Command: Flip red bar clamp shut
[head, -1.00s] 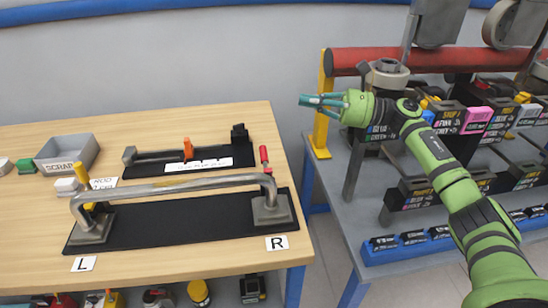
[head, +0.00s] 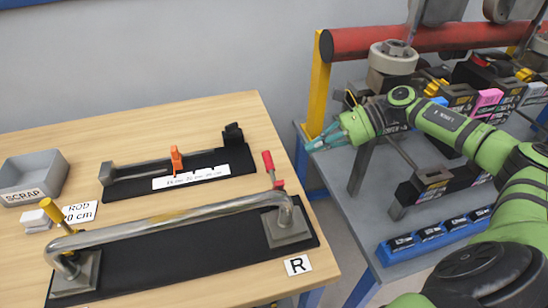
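A yellow clamp handle (head: 55,216) stands at the bar's left end. My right gripper (head: 313,141), with teal fingers, is to the right of the red handle, beyond the table's right edge and apart from it. It holds nothing that I can see; its finger gap is unclear from this angle. My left gripper is out of view.
A SCRAP bin (head: 34,180) and an orange-handled fixture (head: 177,160) are on the wooden table. Right of the table stand a yellow post (head: 318,85), a red horizontal roller (head: 420,39) and a shelf with several boxes. A gap separates table and shelf.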

